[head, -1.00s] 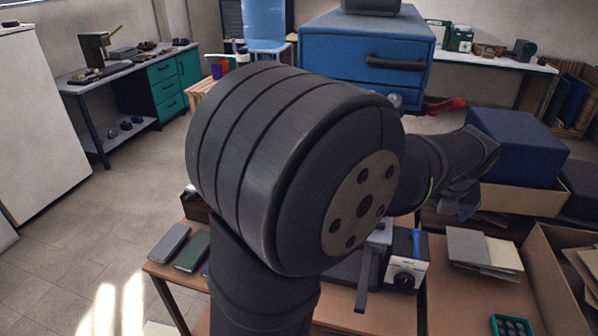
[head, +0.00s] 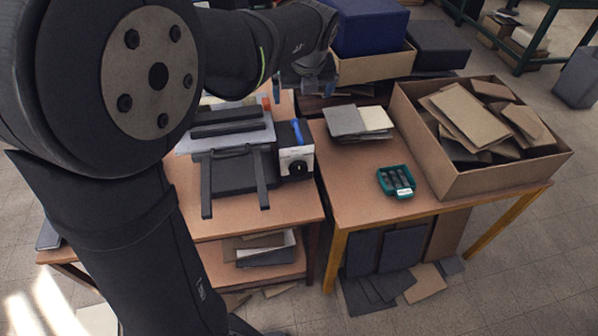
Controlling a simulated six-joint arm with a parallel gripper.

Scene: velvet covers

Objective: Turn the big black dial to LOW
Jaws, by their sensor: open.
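The big black dial (head: 297,167) sits on the white front face of a small black-and-white box (head: 279,165) on the left wooden table. A blue lever or handle (head: 297,132) stands at the top of that box. The dial's markings and pointer are too small to read. My gripper (head: 318,86) is at the end of my arm, above and behind the box and apart from the dial. It is small and dark here, partly hidden by the wrist; its jaws are open, with nothing seen between them.
A black press-like device with two long bars (head: 234,165) stands just left of the box. The right table (head: 370,183) holds a green tray (head: 396,181), grey and cream covers (head: 358,121) and a cardboard box (head: 487,179) of boards.

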